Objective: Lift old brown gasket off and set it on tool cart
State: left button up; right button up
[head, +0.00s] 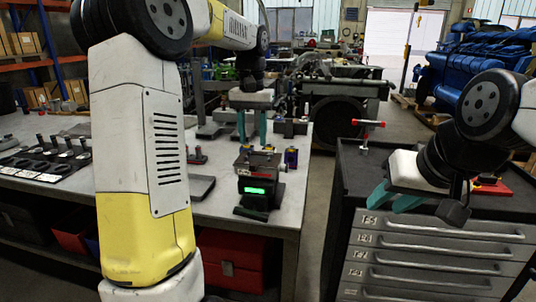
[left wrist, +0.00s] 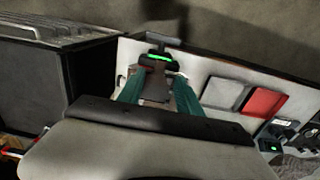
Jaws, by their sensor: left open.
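My left gripper (head: 251,133) is open, teal fingers pointing down, above the far part of the workbench (head: 225,192). In the left wrist view its fingers (left wrist: 160,88) stand apart on either side of a dark grey block of the device with the green display (left wrist: 157,57); I cannot tell whether they touch it. I cannot make out the brown gasket in either view. The tool cart (head: 436,226), dark-topped with several grey drawers, stands at the right. My right gripper (head: 393,202) hangs over its top, fingers apart and empty.
The device with the green display (head: 258,190) stands near the bench's right edge. A red-handled tool (head: 368,124) stands on the cart's far left, and a red tray (head: 492,188) lies behind my right gripper. Several dark parts (head: 50,160) line the bench's left. A gap separates bench and cart.

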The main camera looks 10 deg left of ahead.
pick_arm(q)
jog(key=shift+w+f, duration=0.2)
jog(key=shift+f, duration=0.15)
notch_tip(320, 180, down, 7)
jog(key=shift+a+f, duration=0.1)
jog(key=shift+c, duration=0.2)
grip_shut()
dwell(1.2)
